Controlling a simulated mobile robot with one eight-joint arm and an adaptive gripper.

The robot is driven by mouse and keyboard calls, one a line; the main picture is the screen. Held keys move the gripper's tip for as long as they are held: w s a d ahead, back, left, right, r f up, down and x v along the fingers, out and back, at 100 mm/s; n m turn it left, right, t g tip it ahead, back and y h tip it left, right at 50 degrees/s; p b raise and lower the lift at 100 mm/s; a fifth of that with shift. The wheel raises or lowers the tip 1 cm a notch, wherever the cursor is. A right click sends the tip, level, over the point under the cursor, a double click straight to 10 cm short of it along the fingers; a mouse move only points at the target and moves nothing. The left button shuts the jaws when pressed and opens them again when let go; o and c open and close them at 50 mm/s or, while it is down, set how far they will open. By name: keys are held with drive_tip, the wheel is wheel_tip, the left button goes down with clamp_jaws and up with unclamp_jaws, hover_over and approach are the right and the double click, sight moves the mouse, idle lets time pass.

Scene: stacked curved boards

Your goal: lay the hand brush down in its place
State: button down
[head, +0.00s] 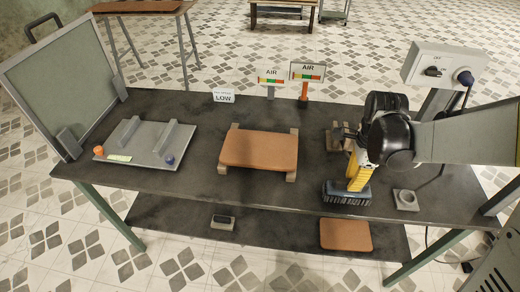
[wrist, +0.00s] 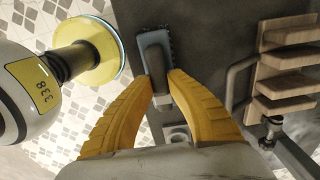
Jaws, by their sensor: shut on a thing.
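The hand brush (head: 346,194) has dark bristles and a grey-blue body, and is near the table's front edge, right of centre. In the wrist view the brush (wrist: 155,48) extends away from my fingertips. My gripper (wrist: 160,88) has yellow fingers shut on its handle. In the head view my gripper (head: 357,177) hides most of the handle. I cannot tell whether the bristles touch the tabletop. No marked place for the brush is clear to me.
A curved brown board (head: 259,150) rests on supports mid-table. A grey fixture (head: 147,142) is at left. A small grey holder (head: 405,200) is right of the brush. A wooden rack (head: 335,140) stands behind my gripper. Bare tabletop (head: 250,193) lies left of the brush.

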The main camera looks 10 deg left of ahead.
drive_tip(key=shift+f+b, duration=0.35)
drive_tip(key=shift+f, duration=0.15)
drive_tip(key=c, duration=1.3)
unclamp_jaws()
drive_tip(key=shift+c, duration=0.2)
drive_tip(key=shift+r, duration=0.15)
wheel_tip(320, 180, up, 12)
drive_tip(key=s+r+n+t, duration=0.1)
drive_tip(key=s+n+t, duration=0.6)
drive_tip(key=s+n, duration=0.5)
drive_tip(key=n, duration=0.6)
drive_tip(key=shift+s+r, duration=0.35)
drive_tip(key=shift+r, duration=0.05)
